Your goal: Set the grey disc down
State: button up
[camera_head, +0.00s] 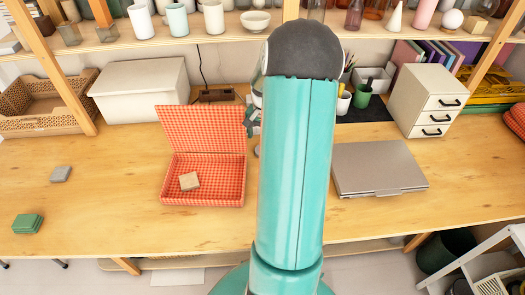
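My teal arm stands upright in the middle of the view and blocks much of the table behind it.
A closed laptop (380,167) lies right of my arm, near a drawer unit (409,103). A grey block (60,174) and green stack (27,224) lie left.

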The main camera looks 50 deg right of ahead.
jog(key=shift+f, duration=0.45)
jog(key=shift+w+a+f, duration=0.1)
jog(key=shift+w+f, duration=0.1)
jog(key=shift+f, duration=0.05)
jog(key=shift+s+f, duration=0.1)
jog(key=shift+f, duration=0.25)
notch_tip(320, 180, down, 4)
jog(key=shift+f, duration=0.1)
jog(key=shift+a, duration=0.1)
jog(key=c, duration=1.2)
notch_tip(320, 180, up, 18)
